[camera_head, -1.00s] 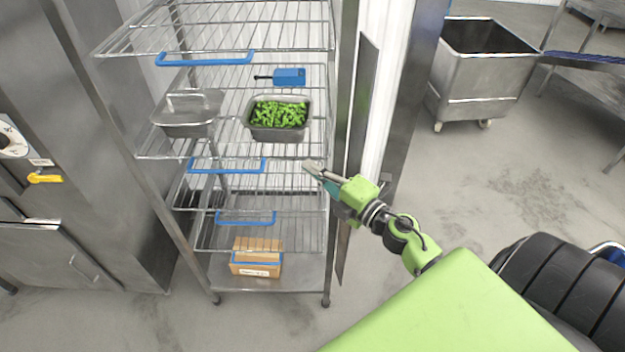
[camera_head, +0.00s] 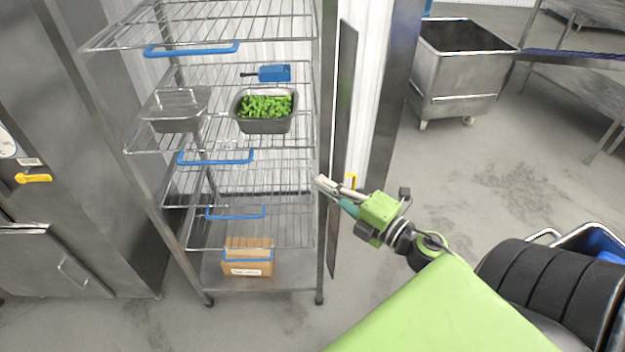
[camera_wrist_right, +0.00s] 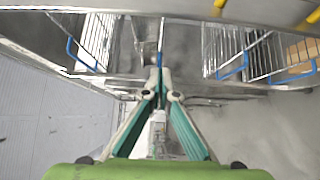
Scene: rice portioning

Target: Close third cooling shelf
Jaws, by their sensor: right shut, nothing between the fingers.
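The steel rack (camera_head: 320,262) has several wire shelves with blue handles. The upper shelf's blue handle (camera_head: 192,50) is at its front. A second blue handle (camera_head: 216,160) sits just below the shelf with trays, and a third (camera_head: 235,216) is lower. I cannot tell how far each shelf is pulled out. My right gripper (camera_head: 321,182) is shut and empty, its tips in front of or beside the rack's right post, right of the handles; contact is unclear. In the right wrist view its fingertips (camera_wrist_right: 160,72) meet, with blue handles on both sides. My left gripper is not in view.
A cardboard box (camera_head: 247,266) stands low in the rack. A steel cart (camera_head: 458,85) stands right; floor between is open.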

